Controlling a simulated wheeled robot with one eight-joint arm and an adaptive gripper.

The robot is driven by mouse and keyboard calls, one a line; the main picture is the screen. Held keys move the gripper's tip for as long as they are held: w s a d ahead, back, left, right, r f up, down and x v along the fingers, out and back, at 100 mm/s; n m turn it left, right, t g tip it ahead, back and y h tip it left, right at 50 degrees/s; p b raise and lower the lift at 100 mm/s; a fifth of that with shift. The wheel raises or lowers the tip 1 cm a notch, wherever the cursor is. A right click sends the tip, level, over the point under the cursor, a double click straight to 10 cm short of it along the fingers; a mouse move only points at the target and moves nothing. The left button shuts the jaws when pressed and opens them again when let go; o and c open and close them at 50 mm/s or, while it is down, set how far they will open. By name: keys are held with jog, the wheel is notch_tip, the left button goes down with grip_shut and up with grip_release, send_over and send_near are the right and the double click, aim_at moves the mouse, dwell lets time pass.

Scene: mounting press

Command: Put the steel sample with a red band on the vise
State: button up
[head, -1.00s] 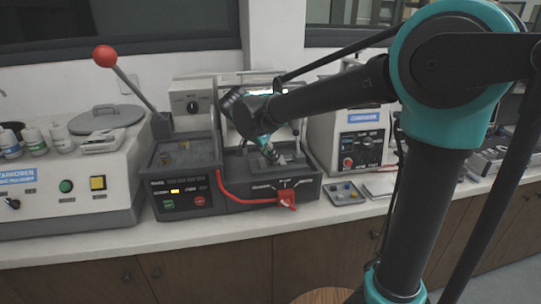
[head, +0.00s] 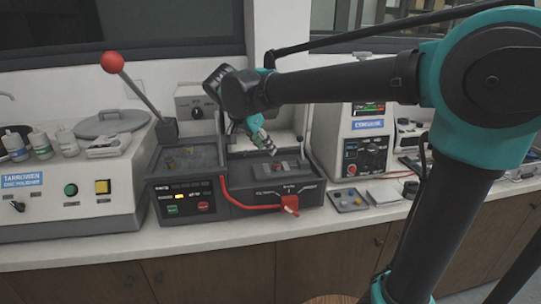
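My gripper (head: 267,145) points down over the right bay of the dark grey machine (head: 240,209), a little above its floor. Its fingers are too small to tell whether they are open or shut. Below and to the right of the fingertips, a grey metal fixture that looks like the vise (head: 300,172) sits in this bay. A small reddish spot (head: 283,167) shows on it; it may be the red band of the steel sample, but I cannot make out its shape. The fingertips look apart from it.
A red handle (head: 290,204) sticks out at the machine's front. A lever with a red ball (head: 111,62) rises at its left. A small tray (head: 347,199) with coloured pieces lies right of the machine. A boxy white instrument (head: 335,122) stands behind the tray.

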jog(key=shift+v, duration=1.6)
jog(key=shift+c, duration=0.2)
